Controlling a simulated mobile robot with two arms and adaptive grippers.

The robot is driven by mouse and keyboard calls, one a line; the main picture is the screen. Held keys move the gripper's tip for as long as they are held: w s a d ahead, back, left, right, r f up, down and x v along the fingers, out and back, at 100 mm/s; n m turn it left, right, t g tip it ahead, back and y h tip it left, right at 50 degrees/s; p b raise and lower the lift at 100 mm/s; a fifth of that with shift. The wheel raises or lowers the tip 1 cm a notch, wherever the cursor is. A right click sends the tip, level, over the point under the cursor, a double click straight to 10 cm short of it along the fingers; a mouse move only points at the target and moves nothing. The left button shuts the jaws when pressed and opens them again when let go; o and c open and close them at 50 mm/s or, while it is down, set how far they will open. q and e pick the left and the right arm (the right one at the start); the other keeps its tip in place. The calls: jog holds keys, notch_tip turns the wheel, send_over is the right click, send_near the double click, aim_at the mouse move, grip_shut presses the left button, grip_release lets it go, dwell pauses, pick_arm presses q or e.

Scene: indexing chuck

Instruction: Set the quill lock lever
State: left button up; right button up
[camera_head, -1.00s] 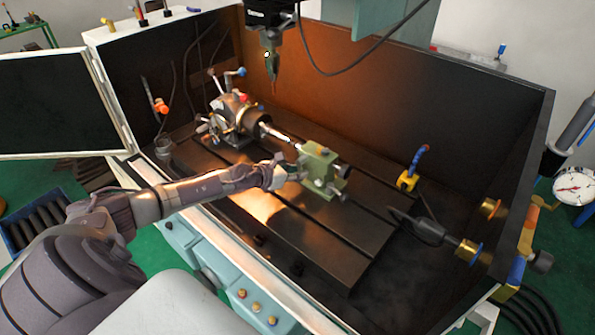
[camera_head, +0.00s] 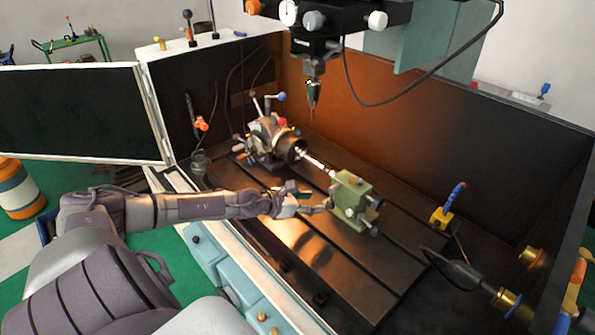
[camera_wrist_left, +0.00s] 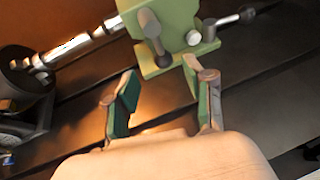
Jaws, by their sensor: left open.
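The green tailstock (camera_head: 352,203) stands on the slotted machine table, with a bright shaft running from it to the chuck. In the left wrist view the tailstock (camera_wrist_left: 174,22) is at the top, with a dark lever (camera_wrist_left: 152,32) hanging down its front face, apparently the quill lock lever. A second lever with a ball end (camera_wrist_left: 240,16) points right. My left gripper (camera_head: 313,199) is in front of the tailstock's near side. In the wrist view its fingers (camera_wrist_left: 160,82) are open and empty, just below the dark lever and apart from it. My right gripper is not in view.
The indexing chuck (camera_head: 272,140) with its handles stands left of the tailstock. The spindle (camera_head: 313,92) hangs above and behind. A blue hose on a yellow base (camera_head: 443,217) stands to the right. The enclosure's front wall (camera_head: 262,270) runs beneath my left arm.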

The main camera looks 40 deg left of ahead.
pick_arm(q)
jog(key=shift+v, duration=2.7)
